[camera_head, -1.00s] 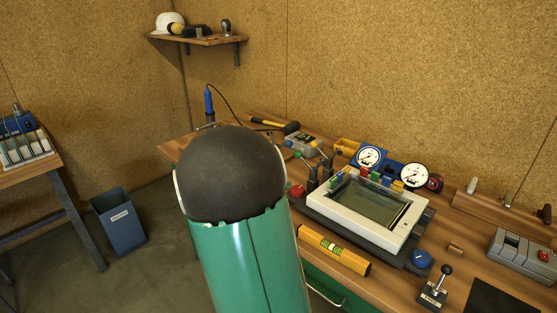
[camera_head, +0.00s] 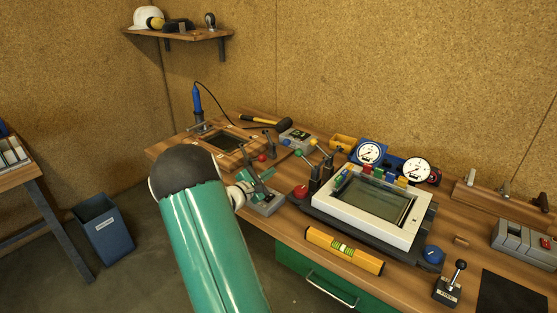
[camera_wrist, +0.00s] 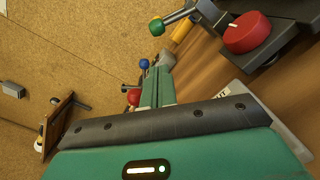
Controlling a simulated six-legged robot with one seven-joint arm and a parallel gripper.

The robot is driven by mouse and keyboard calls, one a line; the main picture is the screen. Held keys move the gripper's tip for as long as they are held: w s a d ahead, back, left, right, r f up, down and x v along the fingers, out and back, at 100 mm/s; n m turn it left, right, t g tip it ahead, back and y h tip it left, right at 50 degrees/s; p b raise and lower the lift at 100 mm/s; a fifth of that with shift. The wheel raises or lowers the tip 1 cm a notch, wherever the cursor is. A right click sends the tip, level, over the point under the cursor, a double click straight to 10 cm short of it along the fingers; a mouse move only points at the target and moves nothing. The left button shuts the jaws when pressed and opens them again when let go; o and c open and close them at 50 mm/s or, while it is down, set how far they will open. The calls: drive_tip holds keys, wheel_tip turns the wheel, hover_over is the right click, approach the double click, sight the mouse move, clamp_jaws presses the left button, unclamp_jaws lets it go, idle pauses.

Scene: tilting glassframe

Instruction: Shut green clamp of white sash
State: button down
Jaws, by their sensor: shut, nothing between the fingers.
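The white sash (camera_head: 428,215) is a pale frame around a glass pane on a dark base at the right of the bench. A lever clamp with a green ball end (camera_head: 298,153) stands by its far left corner, its lever sticking out leftward. The green ball also shows at the top of the wrist view (camera_wrist: 157,27). My gripper (camera_head: 269,173) is left of the sash, apart from the green clamp. In the wrist view its two green fingers (camera_wrist: 156,80) are together with nothing between them.
A yellow-ended lever (camera_head: 312,142) is close beside the green one. A red knob (camera_head: 300,192) sits at the sash base's left corner. A wooden frame (camera_head: 240,158) with red and blue lever balls lies behind my gripper. A yellow level (camera_head: 344,250) lies in front.

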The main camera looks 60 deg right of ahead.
drive_tip(key=shift+s+d, duration=0.25)
drive_tip(key=shift+w, duration=0.25)
drive_tip(key=shift+s, duration=0.25)
drive_tip(key=shift+d, duration=0.4)
drive_tip(key=s+d, duration=0.1)
drive_tip(key=d, duration=0.8)
drive_tip(key=shift+s+r, duration=0.15)
drive_tip(key=shift+s, duration=0.2)
